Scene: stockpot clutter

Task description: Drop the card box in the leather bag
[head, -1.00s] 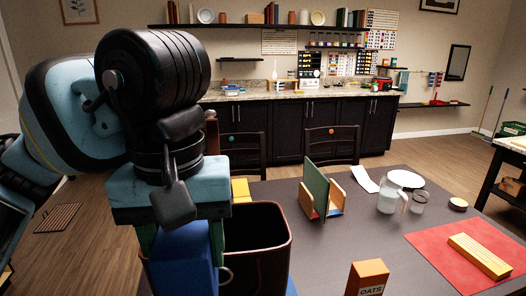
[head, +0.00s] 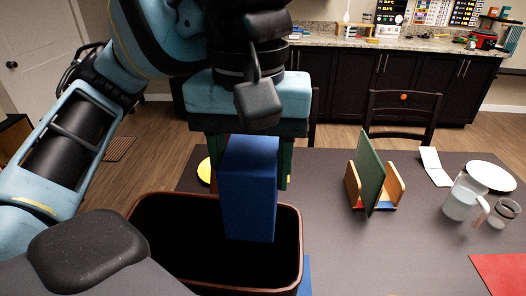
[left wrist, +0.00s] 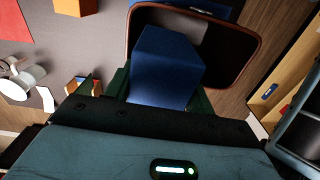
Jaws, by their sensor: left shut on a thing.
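The blue card box (head: 250,195) hangs upright between the fingers of my left gripper (head: 245,172), which is shut on it. The leather bag (head: 292,230), dark inside with a brown rim, stands open on the table below. In the head view the box's lower part overlaps the bag's opening near its far right side; I cannot tell whether its bottom is below the rim. In the left wrist view the box (left wrist: 166,65) covers part of the bag's opening, with the bag's rim (left wrist: 258,48) around it. My right gripper is not in view.
A wooden holder (head: 394,185) with a green board stands right of the bag. A glass jug (head: 462,198), a glass jar (head: 503,213) and a white plate (head: 490,176) are farther right. A red mat (head: 500,274) lies at the right front. The table between bag and holder is clear.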

